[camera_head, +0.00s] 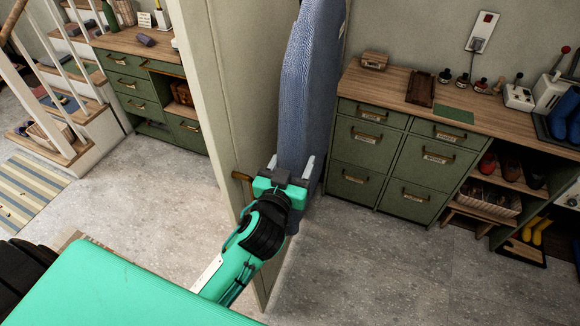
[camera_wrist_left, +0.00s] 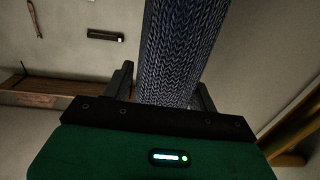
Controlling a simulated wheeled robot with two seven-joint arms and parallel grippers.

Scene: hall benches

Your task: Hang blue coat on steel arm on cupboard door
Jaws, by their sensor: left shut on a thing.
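The blue coat (camera_head: 312,85) hangs as a long, narrow knitted shape in front of the open cupboard door (camera_head: 222,80). Its top runs out of the head view. My left gripper (camera_head: 290,168) is shut on the coat's lower part, with a finger on each side. In the left wrist view the coat (camera_wrist_left: 182,45) rises between the fingers of the gripper (camera_wrist_left: 165,80). The steel arm does not show in either view, so I cannot tell whether the coat touches it. My right gripper is out of view.
A green drawer bench (camera_head: 378,150) with a wooden top stands right of the coat. It bears a brown tray (camera_head: 420,90) and small items. Another green cabinet (camera_head: 130,85) and stairs (camera_head: 55,125) stand left.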

